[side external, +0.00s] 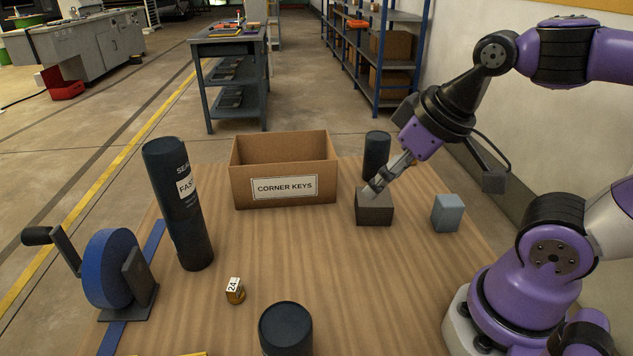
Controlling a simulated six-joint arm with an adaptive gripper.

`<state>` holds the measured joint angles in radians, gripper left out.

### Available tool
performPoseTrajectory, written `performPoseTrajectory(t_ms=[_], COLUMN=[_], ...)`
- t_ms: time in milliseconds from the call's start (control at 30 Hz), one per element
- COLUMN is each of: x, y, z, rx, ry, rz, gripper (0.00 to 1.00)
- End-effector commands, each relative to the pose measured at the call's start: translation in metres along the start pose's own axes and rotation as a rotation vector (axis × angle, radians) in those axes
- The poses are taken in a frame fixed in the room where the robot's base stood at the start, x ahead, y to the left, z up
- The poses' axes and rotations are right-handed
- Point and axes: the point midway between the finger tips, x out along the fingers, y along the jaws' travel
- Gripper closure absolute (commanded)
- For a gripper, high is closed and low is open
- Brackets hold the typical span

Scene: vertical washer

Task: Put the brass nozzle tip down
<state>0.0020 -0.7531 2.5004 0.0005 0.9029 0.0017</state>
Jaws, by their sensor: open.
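A small brass-coloured piece (235,292) with a white label reading 24 rests on the wooden table, left of centre near the front; it looks like the brass nozzle tip. My gripper (373,190) is at the right side of the table, angled down to the left. Its fingertips are at the top of a dark grey block (374,210); I cannot tell whether they touch it. The gripper is open, and I see nothing held in it. It is well apart from the brass piece.
A cardboard box (283,190) labelled CORNER KEYS stands at the back. A tall dark cylinder (180,215), a blue crank wheel (111,268) and a dark canister (286,331) stand left and front. Another dark canister (377,153) and a blue-grey block (447,213) flank my gripper. The table's centre is clear.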

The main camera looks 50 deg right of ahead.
Motion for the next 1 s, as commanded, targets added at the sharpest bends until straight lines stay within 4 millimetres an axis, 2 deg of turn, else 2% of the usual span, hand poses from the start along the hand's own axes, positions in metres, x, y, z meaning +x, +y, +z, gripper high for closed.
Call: performPoseTrajectory(t_ms=[333,467,567,733,900,1000], x=[0.001,0.007,0.021,0.06,0.098,0.111], y=[-0.001,-0.01,-0.031,-0.087,-0.139,-0.157], z=[-0.001,-0.011,-0.029,-0.059,-0.065,-0.065], rx=[-0.005,-0.053,-0.141,-0.332,-0.475,-0.52], ry=[-0.001,-0.014,-0.035,-0.067,-0.089,-0.094], rz=[-0.002,-0.024,-0.065,-0.154,-0.223,-0.245], gripper=[0.32,0.32,0.32,0.32,0.32,0.32])
